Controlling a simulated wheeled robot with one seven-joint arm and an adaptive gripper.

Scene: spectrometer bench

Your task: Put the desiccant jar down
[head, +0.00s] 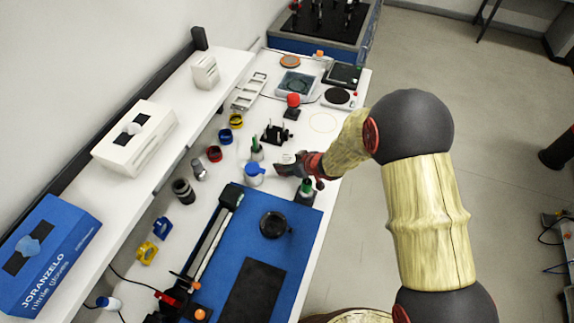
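My gripper (290,169) is over the bench near its right edge, with its fingers pointing left. The fingers are small and dark in this view, and I cannot tell whether they are open or shut, or whether they hold anything. A white jar with a blue lid (254,174) stands upright just left of the fingertips; it may be the desiccant jar, but no label is readable. I cannot tell whether the fingers touch it. A dark bottle with a green cap (305,190) stands just below the gripper in the picture.
A green-topped bottle (257,150) stands close behind the blue-lidded jar. A black stand (277,134) and a red-topped jar (293,106) are farther back. A blue mat (301,236) with a black round piece (273,225) lies in front. Bare white bench (330,145) shows near the right edge.

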